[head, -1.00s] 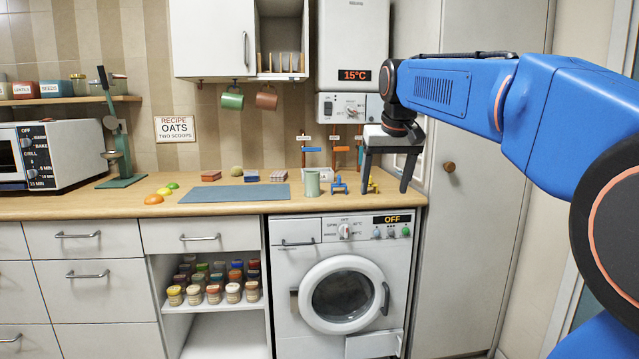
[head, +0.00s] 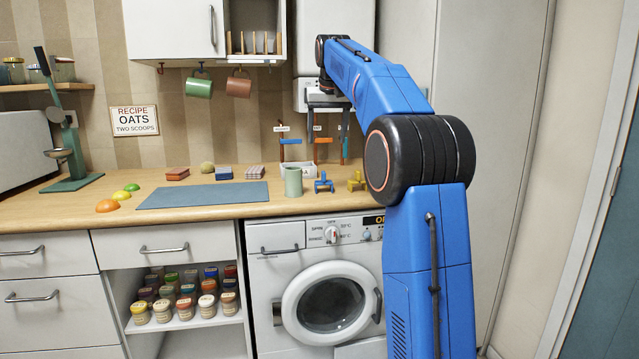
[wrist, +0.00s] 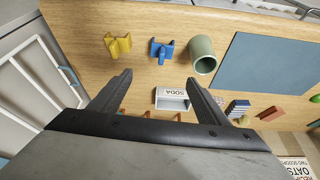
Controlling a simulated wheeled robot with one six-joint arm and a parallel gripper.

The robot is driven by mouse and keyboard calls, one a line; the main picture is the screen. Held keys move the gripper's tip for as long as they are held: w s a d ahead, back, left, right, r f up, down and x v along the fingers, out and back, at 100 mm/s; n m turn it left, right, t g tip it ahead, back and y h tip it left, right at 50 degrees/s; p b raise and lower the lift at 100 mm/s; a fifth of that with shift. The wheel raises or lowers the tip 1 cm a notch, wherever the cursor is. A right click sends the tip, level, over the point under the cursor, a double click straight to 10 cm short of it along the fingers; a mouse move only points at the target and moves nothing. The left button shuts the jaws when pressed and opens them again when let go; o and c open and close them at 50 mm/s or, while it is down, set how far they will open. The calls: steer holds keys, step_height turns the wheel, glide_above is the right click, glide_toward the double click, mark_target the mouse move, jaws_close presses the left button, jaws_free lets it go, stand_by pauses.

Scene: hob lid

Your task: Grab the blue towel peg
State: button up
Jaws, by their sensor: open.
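The blue towel peg (head: 323,184) stands on the wooden counter, between the green cup and a yellow peg (head: 357,182) of like shape. In the wrist view the blue peg (wrist: 161,50) lies just beyond the fingertips, about midway between them across the picture. My gripper (head: 328,138) is open and empty, fingers pointing down. It hangs above the back of the counter, near the wall and apart from the peg. The gripper also shows in the wrist view (wrist: 160,79), with nothing between its fingertips.
A green cup (head: 293,181) stands close left of the blue peg. A white SODA box (head: 298,171) is behind. Blue (head: 290,141) and orange (head: 322,140) wall levers are near my fingers. A blue-grey mat (head: 205,195) lies left. The washing machine (head: 275,262) is below.

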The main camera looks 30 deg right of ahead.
mark_target(324, 172)
steer(key=x, duration=1)
steer(key=shift+f, duration=0.15)
steer(key=shift+x, duration=2.7)
steer(key=shift+s+a, duration=0.2)
steer(key=c, duration=1.1)
